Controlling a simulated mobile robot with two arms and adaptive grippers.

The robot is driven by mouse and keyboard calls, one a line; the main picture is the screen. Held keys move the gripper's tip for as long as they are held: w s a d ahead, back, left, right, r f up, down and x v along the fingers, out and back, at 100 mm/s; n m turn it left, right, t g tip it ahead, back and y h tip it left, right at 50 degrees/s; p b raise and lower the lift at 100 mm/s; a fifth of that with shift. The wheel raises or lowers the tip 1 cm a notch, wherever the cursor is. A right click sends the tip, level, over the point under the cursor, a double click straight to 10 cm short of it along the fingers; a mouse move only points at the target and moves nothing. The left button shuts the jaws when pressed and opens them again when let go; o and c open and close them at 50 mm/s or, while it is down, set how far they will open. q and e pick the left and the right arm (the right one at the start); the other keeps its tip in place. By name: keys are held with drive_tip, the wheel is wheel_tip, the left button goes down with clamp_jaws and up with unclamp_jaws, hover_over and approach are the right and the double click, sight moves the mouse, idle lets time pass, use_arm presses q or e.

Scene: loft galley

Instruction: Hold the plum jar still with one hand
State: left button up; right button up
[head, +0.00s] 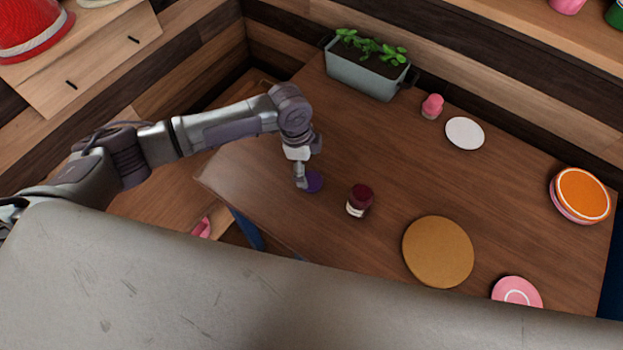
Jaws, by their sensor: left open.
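A small dark plum-red jar (361,196) with a pale band low on its side stands upright on the brown wooden table. My left gripper (301,184) is open, points down and is left of the jar, apart from it. My right gripper is not in view.
A round tan board (438,252) lies right of the jar on the table (400,160). A pink plate (517,291), stacked orange plates (582,194), a white disc (465,133), a small pink jar (432,106) and a planter (366,73) stand around. The table's middle is clear.

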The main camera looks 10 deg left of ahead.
sight(311, 180)
use_arm(q)
drive_tip(key=shift+s+d+f+p, duration=0.1)
drive_tip(key=shift+d+f+p, duration=0.1)
drive_tip(key=shift+f, duration=0.65)
drive_tip(key=shift+s+d+f+p, duration=0.1)
drive_tip(key=shift+d+f+p, duration=0.1)
drive_tip(key=shift+f, duration=0.65)
drive_tip(key=shift+d+f+p, duration=0.1)
drive_tip(key=shift+f+p, duration=0.1)
drive_tip(key=shift+f, duration=0.65)
drive_tip(key=c, duration=0.8)
